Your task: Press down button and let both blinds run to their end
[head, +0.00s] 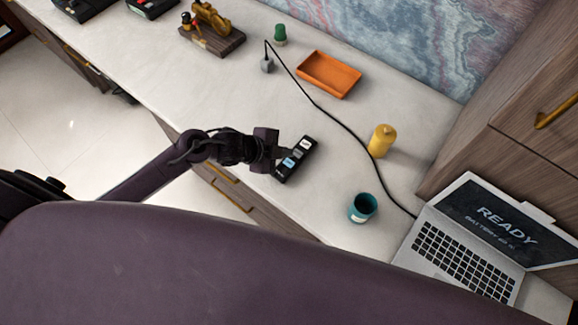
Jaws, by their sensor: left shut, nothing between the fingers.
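A small black remote (301,151) with several pale and blue buttons lies on the desk near its front edge, in the middle of the head view. My left gripper (284,155) is shut and empty, with its fingertips at the remote's left side. I cannot tell whether the tips touch a button. The button labels are too small to read. No blinds show in this view. My right gripper is not in view.
On the white desk (240,100) are an orange tray (329,75), a yellow canister (382,140), a teal cup (362,208) and an open laptop (470,255) reading "READY". A black cable (322,108) runs behind the remote. My own purple body covers the lower foreground.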

